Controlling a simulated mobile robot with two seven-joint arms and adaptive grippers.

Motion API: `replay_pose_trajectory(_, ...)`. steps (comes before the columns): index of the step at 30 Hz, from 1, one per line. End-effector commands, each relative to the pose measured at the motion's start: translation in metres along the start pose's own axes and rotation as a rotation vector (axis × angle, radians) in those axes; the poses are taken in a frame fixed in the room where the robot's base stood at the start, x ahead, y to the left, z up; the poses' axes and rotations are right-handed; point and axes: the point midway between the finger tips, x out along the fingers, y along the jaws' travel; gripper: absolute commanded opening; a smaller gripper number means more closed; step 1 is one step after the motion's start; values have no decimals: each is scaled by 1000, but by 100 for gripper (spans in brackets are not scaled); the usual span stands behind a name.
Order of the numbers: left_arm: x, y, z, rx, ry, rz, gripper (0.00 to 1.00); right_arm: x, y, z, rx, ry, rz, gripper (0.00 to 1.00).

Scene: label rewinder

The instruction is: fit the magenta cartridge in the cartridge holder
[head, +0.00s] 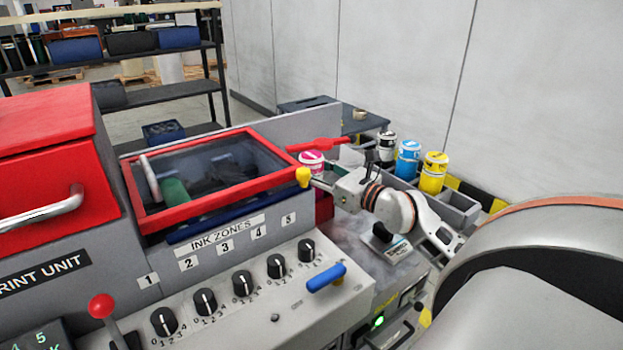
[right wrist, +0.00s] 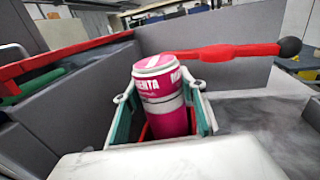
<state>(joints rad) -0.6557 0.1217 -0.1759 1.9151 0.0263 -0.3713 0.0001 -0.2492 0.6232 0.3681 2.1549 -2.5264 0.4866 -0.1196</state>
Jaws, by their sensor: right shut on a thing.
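The magenta cartridge (head: 312,157) is a white-capped cylinder at the right end of the print unit, largely hidden behind my right gripper (head: 325,183) in the head view. In the right wrist view the cartridge (right wrist: 162,98) stands nearly upright between the two green-padded fingers of my right gripper (right wrist: 162,118), which is shut on it. A small red edge (right wrist: 144,132) shows low beside the cartridge; it may belong to the cartridge holder, but the cartridge's lower end is hidden. My left gripper is not in view.
A red lever (right wrist: 225,52) with a black knob lies just behind the cartridge. Black (head: 387,148), cyan (head: 408,160) and yellow (head: 433,173) cartridges stand in a grey tray (head: 462,212) at right. The red-framed window (head: 215,198) is left of the gripper.

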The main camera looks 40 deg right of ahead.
Motion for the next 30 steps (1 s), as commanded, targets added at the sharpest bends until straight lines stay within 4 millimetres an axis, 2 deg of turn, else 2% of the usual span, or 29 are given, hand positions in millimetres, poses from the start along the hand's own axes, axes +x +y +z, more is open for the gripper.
replay_pose_trajectory(2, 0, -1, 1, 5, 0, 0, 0, 0, 0, -14, -1, 3, 0, 2)
replay_pose_trajectory(6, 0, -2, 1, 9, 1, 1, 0, 0, 0, -25, -2, -1, 0, 2)
replay_pose_trajectory(19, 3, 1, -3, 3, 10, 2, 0, 0, 0, -30, -1, -2, -1, 2)
replay_pose_trajectory(20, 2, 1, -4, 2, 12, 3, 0, 0, 0, -31, 0, 2, 0, 49)
replay_pose_trajectory(21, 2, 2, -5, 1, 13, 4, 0, 0, 0, -31, 0, 2, 0, 58)
replay_pose_trajectory(30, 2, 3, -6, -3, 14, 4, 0, 0, 0, -31, 0, 2, 0, 58)
